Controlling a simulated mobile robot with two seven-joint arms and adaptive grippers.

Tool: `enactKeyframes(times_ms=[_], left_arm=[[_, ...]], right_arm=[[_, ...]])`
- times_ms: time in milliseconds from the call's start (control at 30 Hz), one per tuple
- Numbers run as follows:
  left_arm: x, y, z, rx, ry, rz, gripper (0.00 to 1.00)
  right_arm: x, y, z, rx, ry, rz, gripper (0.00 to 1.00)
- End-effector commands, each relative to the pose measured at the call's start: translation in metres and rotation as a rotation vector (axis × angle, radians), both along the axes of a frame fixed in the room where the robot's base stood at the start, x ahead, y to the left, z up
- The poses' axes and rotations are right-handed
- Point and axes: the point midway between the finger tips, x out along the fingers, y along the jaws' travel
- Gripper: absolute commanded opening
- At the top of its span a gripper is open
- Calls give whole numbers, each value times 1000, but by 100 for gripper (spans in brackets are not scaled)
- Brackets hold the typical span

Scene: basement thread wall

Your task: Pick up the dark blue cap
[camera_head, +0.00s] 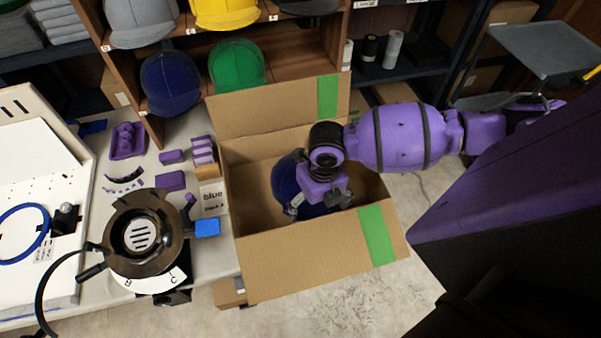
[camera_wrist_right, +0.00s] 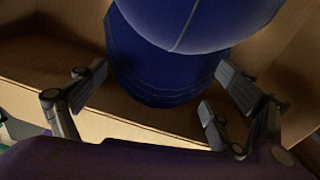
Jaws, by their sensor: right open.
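A dark blue cap (camera_head: 285,178) is inside the open cardboard box (camera_head: 310,258), partly hidden under my right gripper. In the right wrist view the same cap (camera_wrist_right: 195,22) shows its rounded crown at the top and its brim pointing down between the fingers. My right gripper (camera_head: 319,205) reaches down into the box over the cap. It is open, with fingers (camera_wrist_right: 155,88) spread on both sides of the brim. I cannot tell whether any finger touches the cap. Another dark blue cap (camera_head: 170,82) sits at the left of the wooden shelf. My left gripper is out of view.
The box walls and raised flaps with green tape surround my right gripper closely. A wooden shelf holds a green cap (camera_head: 237,66), a yellow cap (camera_head: 224,12) and a grey cap (camera_head: 141,20). A table with a round black device (camera_head: 120,235) and small purple parts stands left.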

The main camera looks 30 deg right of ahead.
Motion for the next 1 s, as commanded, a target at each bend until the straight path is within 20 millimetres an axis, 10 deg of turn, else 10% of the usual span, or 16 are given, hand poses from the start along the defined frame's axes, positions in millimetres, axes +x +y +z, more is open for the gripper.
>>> enactKeyframes(times_ms=[267,700,1000], left_arm=[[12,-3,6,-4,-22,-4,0],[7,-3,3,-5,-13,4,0],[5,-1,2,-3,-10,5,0]], right_arm=[[-1,0,-6,0,1,1,91],[-1,0,-6,0,1,1,38],[0,0,-1,0,0,1,38]])
